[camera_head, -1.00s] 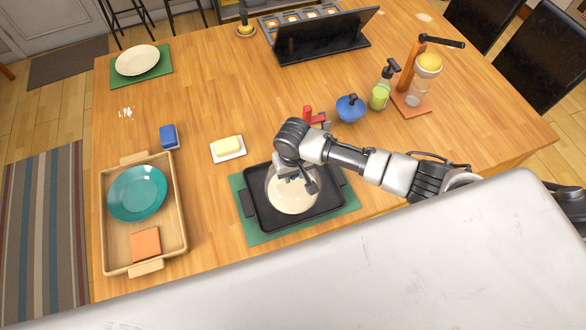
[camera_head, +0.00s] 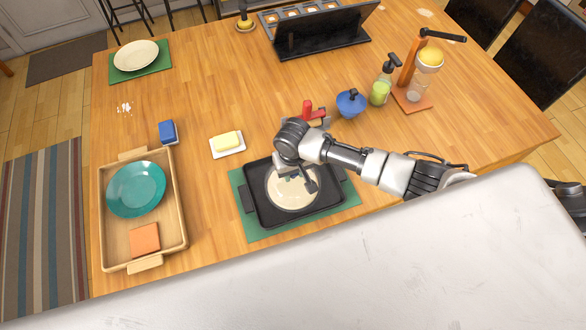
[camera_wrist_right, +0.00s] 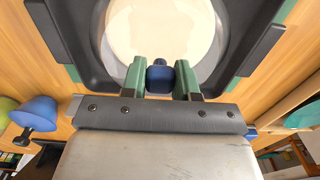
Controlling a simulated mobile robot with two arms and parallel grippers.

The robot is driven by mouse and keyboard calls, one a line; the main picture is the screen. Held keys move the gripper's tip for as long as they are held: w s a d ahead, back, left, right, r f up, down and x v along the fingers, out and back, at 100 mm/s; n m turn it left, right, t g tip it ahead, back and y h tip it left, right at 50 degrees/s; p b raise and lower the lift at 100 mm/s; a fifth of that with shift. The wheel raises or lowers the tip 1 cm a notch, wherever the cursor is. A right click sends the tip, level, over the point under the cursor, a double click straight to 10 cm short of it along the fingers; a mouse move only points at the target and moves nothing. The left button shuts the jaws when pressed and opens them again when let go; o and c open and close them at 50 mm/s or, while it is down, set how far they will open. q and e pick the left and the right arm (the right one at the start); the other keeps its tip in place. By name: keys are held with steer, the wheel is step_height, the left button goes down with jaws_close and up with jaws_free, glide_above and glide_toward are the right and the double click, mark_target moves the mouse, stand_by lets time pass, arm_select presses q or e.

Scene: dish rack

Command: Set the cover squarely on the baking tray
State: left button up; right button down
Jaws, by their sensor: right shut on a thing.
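The black baking tray (camera_head: 262,216) lies on a green mat, with a handle at each side. A round, pale cream cover (camera_head: 290,198) with a greyish rim is within the tray's outline. It also shows in the right wrist view (camera_wrist_right: 160,28), below a dark blue knob (camera_wrist_right: 160,76). My right gripper (camera_head: 298,176) is above the tray, its green fingers shut on the blue knob. The cover looks about central and level; I cannot tell whether it touches the tray. The gripper hides part of its far side. My left gripper is not in view.
A butter dish (camera_head: 228,143) and a red-handled thing (camera_head: 308,109) stand behind the tray. A blue lidded bowl (camera_head: 350,104) and a green bottle (camera_head: 379,93) are at the back right. A wooden tray (camera_head: 115,247) is at the left.

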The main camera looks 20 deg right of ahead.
steer(key=shift+f, duration=0.25)
stand_by(0.4)
steer(key=c, duration=0.8)
jaws_free()
steer(key=c, duration=0.4)
steer(key=shift+o, duration=0.2)
steer(key=shift+r, duration=0.15)
